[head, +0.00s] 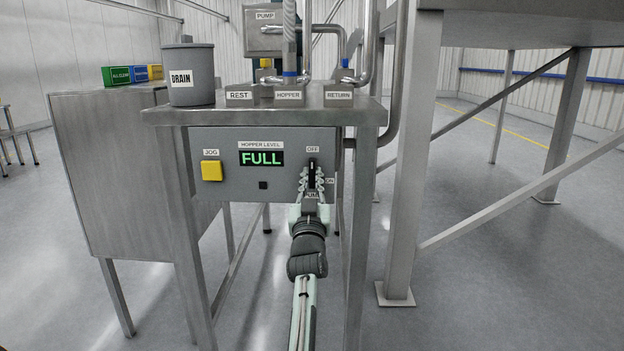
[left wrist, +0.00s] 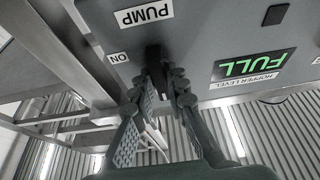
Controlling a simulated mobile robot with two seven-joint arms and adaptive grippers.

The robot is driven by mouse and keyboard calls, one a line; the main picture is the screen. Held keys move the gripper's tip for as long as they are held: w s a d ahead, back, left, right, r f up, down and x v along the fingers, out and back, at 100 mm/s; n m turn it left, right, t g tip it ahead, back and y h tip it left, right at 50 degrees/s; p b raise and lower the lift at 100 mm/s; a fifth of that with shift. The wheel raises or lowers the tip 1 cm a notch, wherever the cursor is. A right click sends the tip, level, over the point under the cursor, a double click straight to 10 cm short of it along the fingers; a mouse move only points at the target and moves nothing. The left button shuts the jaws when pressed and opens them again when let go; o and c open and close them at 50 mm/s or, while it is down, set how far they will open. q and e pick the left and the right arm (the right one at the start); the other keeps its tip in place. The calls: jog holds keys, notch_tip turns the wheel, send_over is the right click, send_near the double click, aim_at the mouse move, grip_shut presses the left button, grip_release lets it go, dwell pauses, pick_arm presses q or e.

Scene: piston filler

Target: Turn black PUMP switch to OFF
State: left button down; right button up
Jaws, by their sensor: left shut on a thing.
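The black PUMP switch (head: 312,170) is on the right side of the grey control panel (head: 232,190). Its handle looks upright in the head view, in line with the OFF label (head: 312,149) above it. The ON label (head: 331,181) is to its right. My left gripper (head: 312,178) is shut on the switch, one finger on each side. In the left wrist view, the dark switch (left wrist: 155,56) is between the fingertips of my left gripper (left wrist: 163,76), with the PUMP label (left wrist: 143,12) and ON label (left wrist: 118,58) near it. Fingers partly hide the switch. My right gripper is out of view.
A yellow JOG button (head: 211,171) and a green FULL display (head: 262,158) are left of the switch. On the table above stand a grey DRAIN bucket (head: 189,75) and the REST, HOPPER and RETURN blocks. A metal post (head: 413,160) stands to the right.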

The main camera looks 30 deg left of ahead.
aim_at(313, 128)
pick_arm(q)
jog(key=shift+f, duration=0.1)
jog(key=c, duration=1.5)
grip_release()
jog(key=shift+c, duration=0.2)
notch_tip(313, 128, up, 10)
jog(key=shift+r, duration=0.1)
